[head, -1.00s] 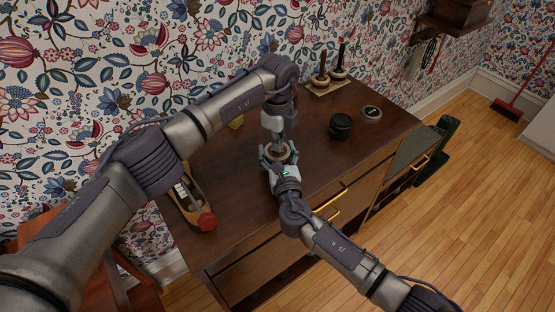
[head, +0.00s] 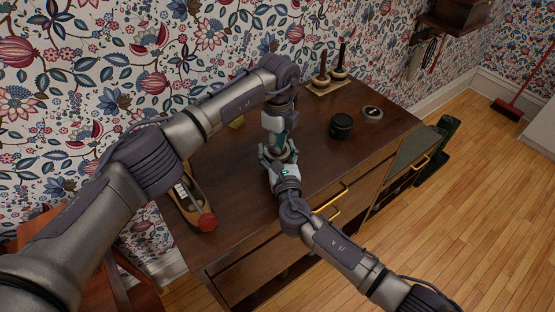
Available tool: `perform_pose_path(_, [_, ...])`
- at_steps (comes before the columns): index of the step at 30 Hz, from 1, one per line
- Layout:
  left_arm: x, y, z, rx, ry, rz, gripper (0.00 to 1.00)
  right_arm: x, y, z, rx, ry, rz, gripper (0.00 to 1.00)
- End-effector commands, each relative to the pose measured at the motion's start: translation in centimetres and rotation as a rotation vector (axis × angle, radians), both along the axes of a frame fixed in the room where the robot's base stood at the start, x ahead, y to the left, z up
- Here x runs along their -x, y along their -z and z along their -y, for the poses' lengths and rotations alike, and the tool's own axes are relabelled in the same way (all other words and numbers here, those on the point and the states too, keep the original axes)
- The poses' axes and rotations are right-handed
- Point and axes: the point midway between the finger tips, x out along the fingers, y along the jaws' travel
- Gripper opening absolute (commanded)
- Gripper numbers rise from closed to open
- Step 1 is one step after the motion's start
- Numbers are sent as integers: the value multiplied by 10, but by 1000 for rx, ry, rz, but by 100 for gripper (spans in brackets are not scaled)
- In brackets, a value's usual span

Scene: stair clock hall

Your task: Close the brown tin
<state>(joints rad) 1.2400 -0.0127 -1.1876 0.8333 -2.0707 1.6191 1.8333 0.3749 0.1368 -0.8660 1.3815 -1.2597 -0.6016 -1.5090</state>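The brown tin (head: 284,156) is mostly hidden between my two grippers near the middle of the dark wooden cabinet top; only a small brownish part shows. My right gripper (head: 279,155) comes from the front, with its fingers on either side of the tin, seemingly gripping it. My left gripper (head: 278,143) points down from directly above, its fingertips at the tin's top. Whether its fingers hold a lid or press on it is hidden.
A black round container (head: 341,126) and a flat round disc (head: 372,112) are right of the grippers on the cabinet top (head: 235,170). Dark-handled tools (head: 338,72) stand at the back.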

Motion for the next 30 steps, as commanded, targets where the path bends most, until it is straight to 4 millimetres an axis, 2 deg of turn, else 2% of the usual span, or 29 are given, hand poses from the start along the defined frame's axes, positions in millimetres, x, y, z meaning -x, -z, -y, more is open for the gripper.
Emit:
perform_pose_path(9, [-2,-41,-1,1,-1,5,31,0,1,0,0,1,-1,0])
perform_pose_path(16, [-1,-42,-1,0,-2,4,31,0,1,1,1,1,-3,0])
perform_pose_path(17, [-2,-42,-1,1,-2,5,34,0,1,1,2,1,-3,0])
perform_pose_path(21, [-2,-42,-1,1,-2,5,58,0,2,1,2,1,-3,0])
perform_pose_path(22, [-2,-42,-1,1,-2,5,60,0,2,1,2,1,-3,0])
perform_pose_path(30, [-2,-43,-1,0,-2,7,60,1,2,1,2,1,-4,0])
